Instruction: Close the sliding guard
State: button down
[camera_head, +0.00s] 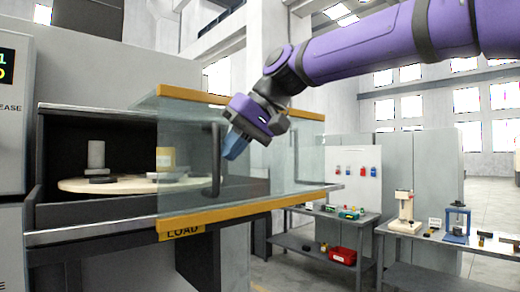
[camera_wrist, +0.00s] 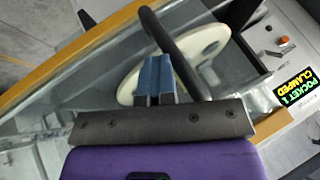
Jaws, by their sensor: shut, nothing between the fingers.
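The sliding guard (camera_head: 255,165) is a clear panel with orange top and bottom rails, standing to the right of the machine's opening and overlapping its right part. Its black upright bar handle (camera_head: 215,160) is near the panel's left side. My gripper (camera_head: 232,150) has blue fingers, shut and empty, just right of the handle in the head view. In the wrist view my gripper (camera_wrist: 154,75) lies right beside the handle (camera_wrist: 175,52); I cannot tell whether they touch. The left part of the opening is uncovered.
A display panel (camera_head: 8,70) is at the far left. Benches with tools (camera_head: 345,225) stand at the back right.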

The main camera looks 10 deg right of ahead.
jog(key=s+a, duration=0.5)
jog(key=a, duration=0.3)
jog(key=s+a, duration=0.5)
jog(key=a, duration=0.4)
jog(key=shift+a, duration=0.3)
jog(key=shift+s, duration=0.15)
